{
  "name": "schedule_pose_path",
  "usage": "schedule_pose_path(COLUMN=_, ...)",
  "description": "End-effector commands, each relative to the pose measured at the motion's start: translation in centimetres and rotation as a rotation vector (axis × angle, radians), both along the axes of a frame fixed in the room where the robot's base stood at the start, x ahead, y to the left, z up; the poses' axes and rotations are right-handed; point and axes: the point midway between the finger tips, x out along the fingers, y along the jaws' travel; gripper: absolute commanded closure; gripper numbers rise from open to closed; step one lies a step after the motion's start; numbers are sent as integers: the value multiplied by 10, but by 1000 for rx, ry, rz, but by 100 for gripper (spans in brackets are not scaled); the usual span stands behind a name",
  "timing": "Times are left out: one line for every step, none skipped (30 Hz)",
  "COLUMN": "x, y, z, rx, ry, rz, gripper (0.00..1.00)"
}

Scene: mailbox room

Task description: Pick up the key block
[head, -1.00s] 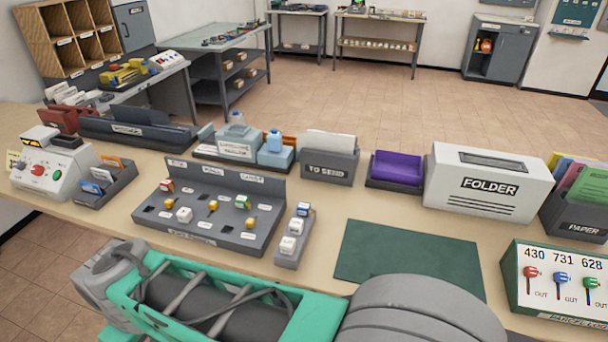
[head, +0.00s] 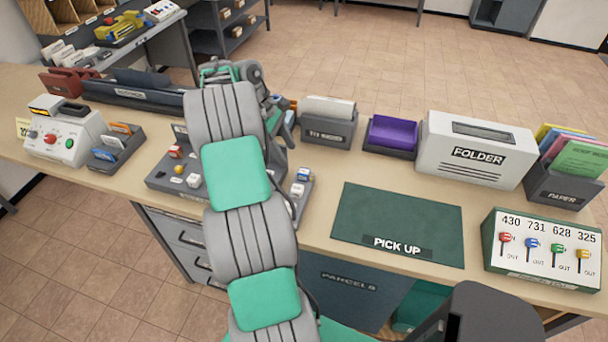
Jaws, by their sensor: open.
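A grey rack (head: 158,181) stands on the counter, mostly hidden behind my arm. A red-topped white block (head: 175,152) and a plain white block (head: 194,181) show at its left. I cannot tell which one is the key block. My gripper (head: 283,130) points down over the rack's right part, beyond my forearm. Its jaws are open, but the fingertips and whatever lies between them are largely hidden.
A green pick-up mat (head: 400,215) lies clear to the right. A purple-filled tray (head: 390,137) stands behind. A control box (head: 62,135) and card tray (head: 116,148) stand left.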

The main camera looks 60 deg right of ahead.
Motion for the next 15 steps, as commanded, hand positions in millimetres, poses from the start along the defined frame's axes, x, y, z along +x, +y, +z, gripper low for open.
schedule_pose_path(x=-8, y=-8, z=-6, rx=15, ry=8, rz=-3, gripper=44)
schedule_pose_path(x=-12, y=-11, z=-9, rx=21, ry=12, rz=-4, gripper=44)
schedule_pose_path(x=-16, y=-13, z=-13, rx=26, ry=16, rz=-1, gripper=44)
schedule_pose_path(x=-18, y=-14, z=-18, rx=28, ry=17, rz=0, gripper=44)
schedule_pose_path(x=-20, y=-14, z=-22, rx=29, ry=19, rz=2, gripper=44)
schedule_pose_path(x=-22, y=-15, z=-27, rx=28, ry=18, rz=4, gripper=44)
schedule_pose_path(x=-23, y=-15, z=-31, rx=28, ry=18, rz=3, gripper=44)
schedule_pose_path(x=-25, y=-16, z=-35, rx=29, ry=18, rz=3, gripper=44)
schedule_pose_path(x=-27, y=-16, z=-40, rx=29, ry=19, rz=2, gripper=44)
schedule_pose_path(x=-29, y=-17, z=-43, rx=29, ry=18, rz=3, gripper=44)
schedule_pose_path(x=-31, y=-19, z=-47, rx=28, ry=18, rz=4, gripper=44)
schedule_pose_path(x=-34, y=-21, z=-53, rx=29, ry=18, rz=3, gripper=44)
schedule_pose_path(x=-36, y=-22, z=-58, rx=30, ry=19, rz=3, gripper=44)
schedule_pose_path(x=-38, y=-24, z=-63, rx=29, ry=18, rz=2, gripper=44)
schedule_pose_path(x=-41, y=-24, z=-69, rx=29, ry=18, rz=4, gripper=44)
